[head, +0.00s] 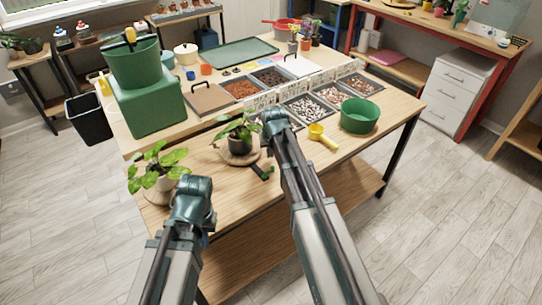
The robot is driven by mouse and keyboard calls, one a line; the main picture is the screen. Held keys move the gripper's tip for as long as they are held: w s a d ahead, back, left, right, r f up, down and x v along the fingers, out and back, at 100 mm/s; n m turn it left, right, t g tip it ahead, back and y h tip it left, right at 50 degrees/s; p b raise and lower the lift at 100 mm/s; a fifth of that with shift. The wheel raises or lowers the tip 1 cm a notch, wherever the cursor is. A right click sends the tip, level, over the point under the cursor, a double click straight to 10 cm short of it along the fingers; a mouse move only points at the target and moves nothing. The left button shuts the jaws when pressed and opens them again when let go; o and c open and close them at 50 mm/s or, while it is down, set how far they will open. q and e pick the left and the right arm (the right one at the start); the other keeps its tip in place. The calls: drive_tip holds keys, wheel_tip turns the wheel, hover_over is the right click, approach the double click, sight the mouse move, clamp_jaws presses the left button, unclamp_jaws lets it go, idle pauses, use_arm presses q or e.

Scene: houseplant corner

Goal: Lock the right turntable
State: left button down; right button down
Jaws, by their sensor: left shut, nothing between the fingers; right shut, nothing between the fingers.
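The right turntable (229,158) is a round wooden disc near the table's front edge, with a leafy plant in a dark pot (240,144) on it. A dark green lever-like piece (262,173) sits at its front right side.
A yellow scoop (322,134) and a green bowl (359,116) stand right of my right gripper. Trays of pebbles (304,108) lie behind it. A green box (149,108) with a green bucket (135,64) stands back left. The front right tabletop is fairly clear.

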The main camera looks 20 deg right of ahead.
drive_tip(key=s+p, duration=0.1)
drive_tip(key=s, duration=0.2)
drive_tip(key=shift+s+a, duration=0.1)
drive_tip(key=shift+a, duration=0.1)
drive_tip(key=shift+s, duration=0.45)
